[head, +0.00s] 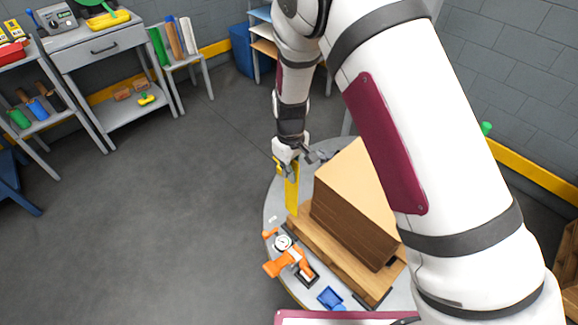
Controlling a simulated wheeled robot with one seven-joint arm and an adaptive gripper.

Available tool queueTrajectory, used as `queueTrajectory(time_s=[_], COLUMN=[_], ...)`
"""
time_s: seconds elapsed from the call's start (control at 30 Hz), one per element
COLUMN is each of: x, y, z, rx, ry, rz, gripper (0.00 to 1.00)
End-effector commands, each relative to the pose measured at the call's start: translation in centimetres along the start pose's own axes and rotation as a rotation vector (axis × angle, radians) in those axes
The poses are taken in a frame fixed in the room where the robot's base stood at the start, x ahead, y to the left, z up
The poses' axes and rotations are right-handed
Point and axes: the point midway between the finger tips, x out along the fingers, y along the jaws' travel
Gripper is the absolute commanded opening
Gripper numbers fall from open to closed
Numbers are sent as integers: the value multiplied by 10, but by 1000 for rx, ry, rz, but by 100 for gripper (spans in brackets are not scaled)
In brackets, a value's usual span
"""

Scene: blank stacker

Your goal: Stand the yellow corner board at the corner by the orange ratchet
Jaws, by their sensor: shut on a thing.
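The yellow corner board (291,197) stands roughly upright at the left corner of the brown stack of blanks (355,205). My gripper (287,168) is shut on its upper part. The board's lower end is close to the wooden pallet (312,240); I cannot tell whether it touches the pallet or the stack. An orange tool (290,262), apparently the ratchet, lies on the round grey table (275,205) in front of the pallet, at the near left. My arm hides the right side of the stack.
A round gauge (283,242) and a blue tray (331,298) are on the table near the orange tool. A drawer cabinet (100,60) and shelves of tools stand at the back left. The floor (160,220) left of the table is clear.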

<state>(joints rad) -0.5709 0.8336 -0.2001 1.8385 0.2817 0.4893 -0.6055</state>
Motion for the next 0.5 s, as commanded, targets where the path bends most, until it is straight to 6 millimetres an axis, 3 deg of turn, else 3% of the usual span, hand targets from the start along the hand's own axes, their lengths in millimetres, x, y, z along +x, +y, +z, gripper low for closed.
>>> queueTrajectory(time_s=[0.5], x=[15], y=[23], z=[23], rx=[3], ry=[0], rz=[0], gripper=[0])
